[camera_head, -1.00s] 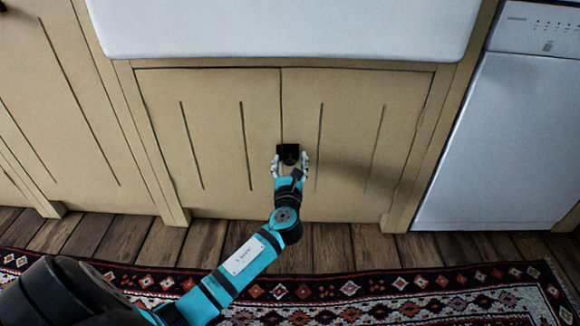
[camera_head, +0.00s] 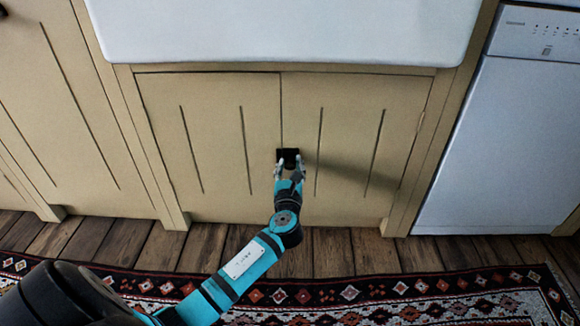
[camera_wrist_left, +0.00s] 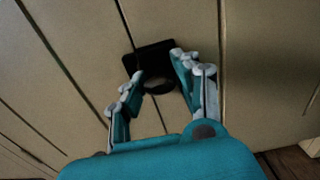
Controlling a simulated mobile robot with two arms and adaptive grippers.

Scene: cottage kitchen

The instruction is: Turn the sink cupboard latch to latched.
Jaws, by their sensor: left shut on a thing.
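The sink cupboard latch (camera_head: 288,154) is a small black fitting at the seam between the two cream doors of the sink cupboard (camera_head: 215,130). In the left wrist view the latch (camera_wrist_left: 148,58) shows a dark plate with a rounded knob (camera_wrist_left: 158,86) in front. My left gripper (camera_head: 288,167) is at the latch, its fingers on either side of the knob. In the left wrist view the gripper (camera_wrist_left: 160,84) is shut on the knob. The fingertips partly hide the knob, and I cannot tell which way the latch is turned. My right gripper is not in view.
The white sink (camera_head: 285,30) overhangs the cupboard. A white dishwasher (camera_head: 490,140) stands to the right. A patterned rug (camera_head: 400,290) lies on the wooden floor (camera_head: 335,245) in front. Both doors look closed.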

